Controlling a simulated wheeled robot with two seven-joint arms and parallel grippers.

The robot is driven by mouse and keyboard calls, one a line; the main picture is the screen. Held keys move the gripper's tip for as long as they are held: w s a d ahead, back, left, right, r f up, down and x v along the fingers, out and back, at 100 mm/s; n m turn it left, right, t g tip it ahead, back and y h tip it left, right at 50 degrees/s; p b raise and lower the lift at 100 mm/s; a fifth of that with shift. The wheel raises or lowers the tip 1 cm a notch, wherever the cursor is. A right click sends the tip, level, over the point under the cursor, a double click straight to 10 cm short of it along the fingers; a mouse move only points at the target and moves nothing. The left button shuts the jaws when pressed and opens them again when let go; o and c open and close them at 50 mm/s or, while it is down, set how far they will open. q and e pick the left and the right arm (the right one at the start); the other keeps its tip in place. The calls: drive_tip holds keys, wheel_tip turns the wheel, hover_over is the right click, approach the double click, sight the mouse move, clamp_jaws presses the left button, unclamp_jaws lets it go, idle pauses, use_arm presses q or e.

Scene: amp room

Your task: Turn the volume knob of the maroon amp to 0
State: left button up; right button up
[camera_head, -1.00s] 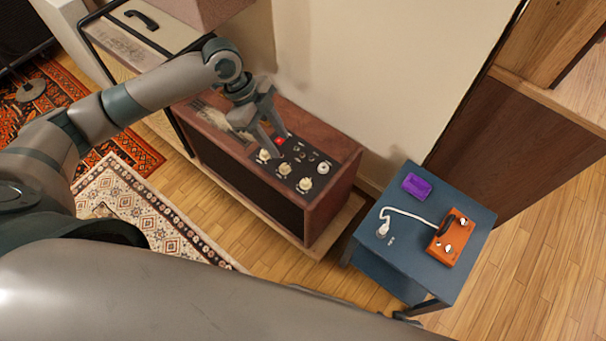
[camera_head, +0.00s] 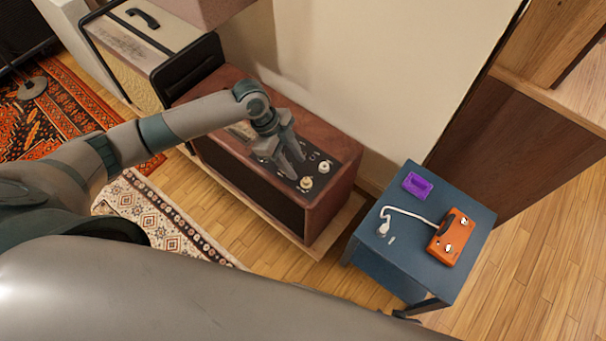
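The maroon amp (camera_head: 240,85) stands against the wall, with a dark control panel on its top right. Two cream knobs show on the panel: a front knob (camera_head: 306,183) and a back knob (camera_head: 324,167). My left gripper (camera_head: 297,170) reaches down over the panel from the left, its two fingers apart. Its fingertips are just left of the front knob. The gripper hides the left part of the panel and the knobs there. I cannot tell whether the fingers touch a knob. The knob labels are too small to read. My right gripper is not in view.
A blue side table (camera_head: 395,262) stands right of the amp, holding an orange pedal (camera_head: 447,250), a white cable (camera_head: 408,212) and a purple box (camera_head: 417,184). A beige amp (camera_head: 150,50) stands left of the maroon amp. The wall (camera_head: 370,80) rises close behind the panel.

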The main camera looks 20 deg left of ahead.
sight(305, 179)
use_arm(q)
drive_tip(key=x, duration=0.7)
clamp_jaws()
